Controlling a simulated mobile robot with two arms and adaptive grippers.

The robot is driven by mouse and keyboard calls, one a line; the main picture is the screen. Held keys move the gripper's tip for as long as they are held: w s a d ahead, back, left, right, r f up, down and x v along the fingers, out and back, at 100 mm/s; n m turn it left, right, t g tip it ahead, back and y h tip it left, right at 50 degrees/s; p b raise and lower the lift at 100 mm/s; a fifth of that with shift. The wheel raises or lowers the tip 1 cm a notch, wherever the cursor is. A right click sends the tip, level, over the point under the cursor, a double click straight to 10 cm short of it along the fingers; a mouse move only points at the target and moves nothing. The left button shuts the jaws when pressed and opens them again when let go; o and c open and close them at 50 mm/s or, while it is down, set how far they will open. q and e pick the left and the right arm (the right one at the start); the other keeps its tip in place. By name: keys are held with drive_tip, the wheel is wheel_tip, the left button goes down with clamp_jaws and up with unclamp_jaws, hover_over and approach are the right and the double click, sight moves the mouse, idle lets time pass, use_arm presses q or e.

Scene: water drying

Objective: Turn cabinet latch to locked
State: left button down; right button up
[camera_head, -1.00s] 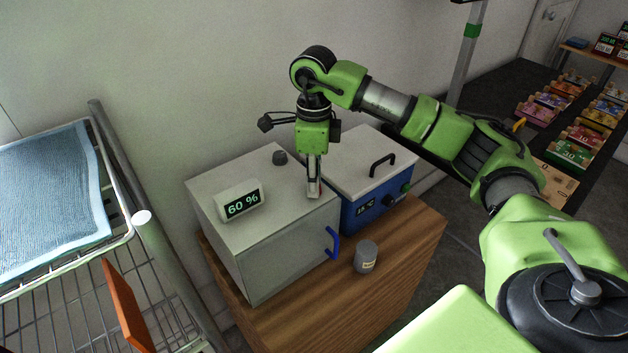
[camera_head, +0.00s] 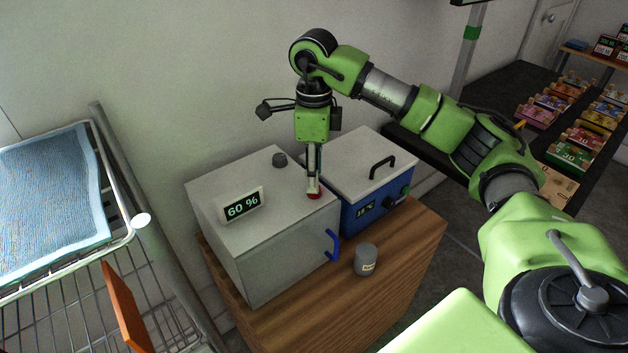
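The cabinet (camera_head: 290,252) is a grey box with a blue door handle (camera_head: 333,246) and a display reading 60 % on top. A small red piece, apparently the cabinet latch (camera_head: 314,196), shows at the front right of its top. My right gripper (camera_head: 314,188) points straight down there, its narrow fingers together around the red piece. The fingers hide most of the latch, so its exact angle cannot be read. My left gripper is not in view.
A blue box with a grey lid (camera_head: 352,165) and black handle stands close at the right of the cabinet. A small grey jar (camera_head: 366,260) stands on the wooden stand (camera_head: 400,262). A wire rack (camera_head: 60,315) with a blue cloth (camera_head: 50,190) is at the left.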

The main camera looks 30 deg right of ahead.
wheel_tip(320, 180, up, 9)
idle(0.3)
idle(0.5)
